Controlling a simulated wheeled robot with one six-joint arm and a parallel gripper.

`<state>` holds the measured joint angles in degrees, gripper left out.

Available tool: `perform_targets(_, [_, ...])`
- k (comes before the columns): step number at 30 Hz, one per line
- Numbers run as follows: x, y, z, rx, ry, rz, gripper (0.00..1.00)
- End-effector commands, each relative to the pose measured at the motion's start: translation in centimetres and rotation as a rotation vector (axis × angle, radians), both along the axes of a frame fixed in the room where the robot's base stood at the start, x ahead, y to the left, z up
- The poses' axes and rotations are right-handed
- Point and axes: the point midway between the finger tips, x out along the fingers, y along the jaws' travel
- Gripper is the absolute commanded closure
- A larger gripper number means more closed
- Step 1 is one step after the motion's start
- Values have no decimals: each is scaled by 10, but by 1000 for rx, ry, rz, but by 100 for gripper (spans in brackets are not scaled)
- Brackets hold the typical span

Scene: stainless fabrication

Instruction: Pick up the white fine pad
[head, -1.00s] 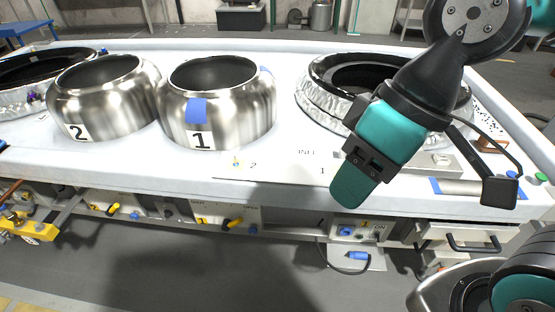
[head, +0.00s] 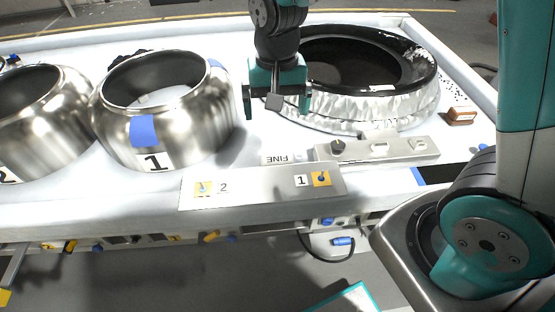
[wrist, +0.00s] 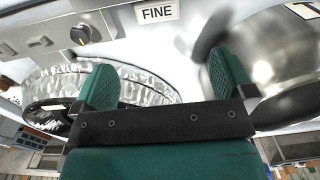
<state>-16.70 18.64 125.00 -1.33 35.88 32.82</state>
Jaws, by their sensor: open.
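I cannot clearly make out a white fine pad in either view. A white label reading FINE (head: 277,159) lies on the white worktop, behind the switch strip; it also shows at the top of the wrist view (wrist: 157,13). My gripper (head: 276,108) is open, pointing down above the worktop behind the label, between steel pot 1 and the foil-wrapped ring. In the wrist view, its two teal fingers (wrist: 165,78) stand wide apart, with bare white surface between them. A blurred grey patch beside the right finger may be a shadow.
Steel pot 1 (head: 190,122) stands left of my gripper, with pot 2 (head: 45,125) beyond it. The foil-wrapped ring (head: 365,108) stands to the right. A grey control box (head: 362,149) and a switch strip (head: 262,184) lie toward the front edge.

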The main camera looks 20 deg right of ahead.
Motion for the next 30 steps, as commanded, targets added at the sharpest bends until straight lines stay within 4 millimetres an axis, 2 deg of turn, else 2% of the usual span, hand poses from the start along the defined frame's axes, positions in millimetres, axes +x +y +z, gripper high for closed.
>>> perform_targets(5, [7, -4, -26, -24, 8, -48, 0])
perform_targets(16, [6, -6, -107, -23, 8, -48, 0])
perform_targets(19, [7, -6, -121, -21, 6, -48, 0])
perform_targets(26, [7, -7, -137, -21, 6, -47, 0])
perform_targets(30, [7, -8, -159, -22, 7, -47, 0])
